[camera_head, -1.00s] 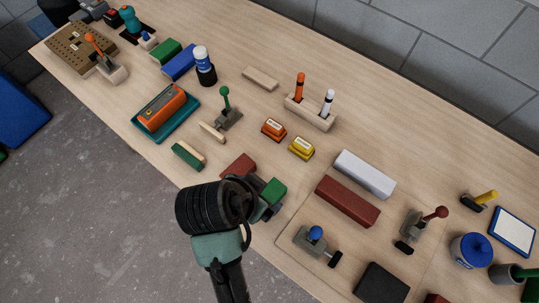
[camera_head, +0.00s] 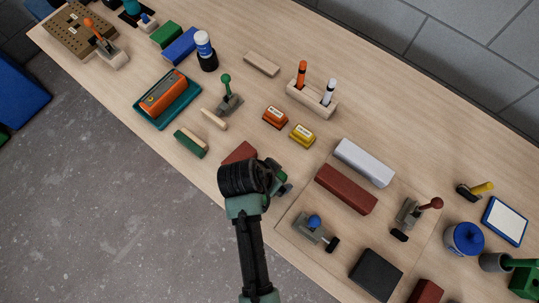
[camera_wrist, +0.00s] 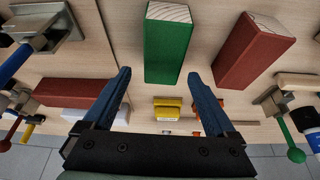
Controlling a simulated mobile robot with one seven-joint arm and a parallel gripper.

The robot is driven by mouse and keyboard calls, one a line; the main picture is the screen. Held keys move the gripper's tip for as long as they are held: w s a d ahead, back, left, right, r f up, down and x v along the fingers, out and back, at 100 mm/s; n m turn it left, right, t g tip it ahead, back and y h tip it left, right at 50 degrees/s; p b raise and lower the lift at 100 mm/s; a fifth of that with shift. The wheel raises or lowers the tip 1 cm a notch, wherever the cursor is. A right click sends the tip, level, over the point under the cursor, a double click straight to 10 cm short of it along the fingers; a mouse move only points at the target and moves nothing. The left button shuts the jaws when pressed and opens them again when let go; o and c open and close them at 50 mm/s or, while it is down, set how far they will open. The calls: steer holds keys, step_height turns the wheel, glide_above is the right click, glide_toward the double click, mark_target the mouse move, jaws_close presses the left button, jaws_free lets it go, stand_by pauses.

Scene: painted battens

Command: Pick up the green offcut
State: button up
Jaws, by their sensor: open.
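The green offcut (camera_wrist: 167,48) is a painted block with a bare wood end, lying on the table in the wrist view. In the head view it is hidden behind my gripper (camera_head: 277,180). In the wrist view my gripper (camera_wrist: 159,74) is open, with one blue finger on each side of the block's lower end in the picture. A gap shows between each finger and the block. I cannot tell how far above the block the fingertips are.
A dark red block (camera_wrist: 252,50) lies close to the right of the green one. A longer red block (camera_head: 346,189) and a clamp with a blue knob (camera_head: 314,224) are nearby. Another green piece (camera_head: 190,144) lies by the table's front edge. Orange and yellow small blocks (camera_head: 302,134) stand farther back.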

steer(key=shift+x, duration=1.45)
steer(key=shift+w, duration=0.1)
jaws_close()
steer(key=shift+r, duration=0.1)
